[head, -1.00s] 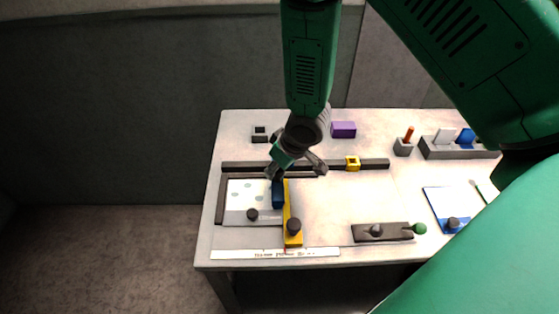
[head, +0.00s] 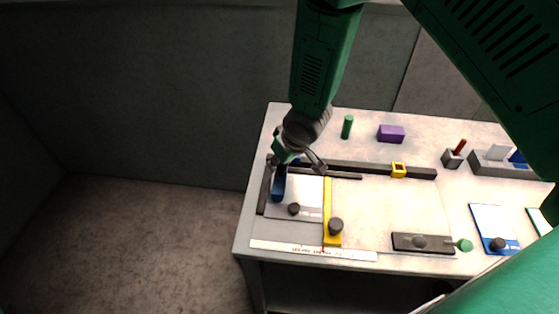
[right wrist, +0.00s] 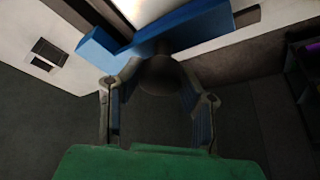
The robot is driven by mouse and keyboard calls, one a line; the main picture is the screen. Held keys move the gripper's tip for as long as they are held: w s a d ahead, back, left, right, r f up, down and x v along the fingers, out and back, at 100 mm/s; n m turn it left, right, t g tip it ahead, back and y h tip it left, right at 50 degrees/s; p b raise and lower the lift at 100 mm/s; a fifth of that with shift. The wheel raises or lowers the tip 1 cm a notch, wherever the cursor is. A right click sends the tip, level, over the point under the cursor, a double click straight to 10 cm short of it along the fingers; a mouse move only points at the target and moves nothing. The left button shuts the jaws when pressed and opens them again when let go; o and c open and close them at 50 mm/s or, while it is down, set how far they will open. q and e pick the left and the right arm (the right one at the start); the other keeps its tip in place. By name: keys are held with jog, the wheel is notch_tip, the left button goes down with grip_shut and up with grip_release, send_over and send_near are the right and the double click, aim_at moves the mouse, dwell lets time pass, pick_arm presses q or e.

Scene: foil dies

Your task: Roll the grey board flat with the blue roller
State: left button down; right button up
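The pale grey board (head: 306,190) lies flat inside a dark frame at the table's left, with a yellow bar (head: 328,210) along its right edge. The blue roller (head: 279,186) stands at the board's left end. It also shows in the right wrist view (right wrist: 185,27), with a dark round knob between my fingers. My right gripper (head: 298,164) is above the roller, its fingers on both sides of that knob and apparently closed on it. The exact finger contact is partly hidden. My left gripper is not in view.
A dark rail (head: 350,166) with a yellow block (head: 398,170) runs behind the board. A white ruler strip (head: 310,250) lies in front. A purple block (head: 391,134) and green cylinder (head: 347,127) stand behind. A dark fixture (head: 423,243) is at right front.

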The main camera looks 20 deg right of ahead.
jog(key=o, duration=0.4)
jog(key=shift+w+r, duration=0.1)
jog(key=shift+r, duration=0.1)
jog(key=shift+v, duration=5.95)
jog(key=shift+f, duration=0.15)
jog(key=shift+d, duration=0.1)
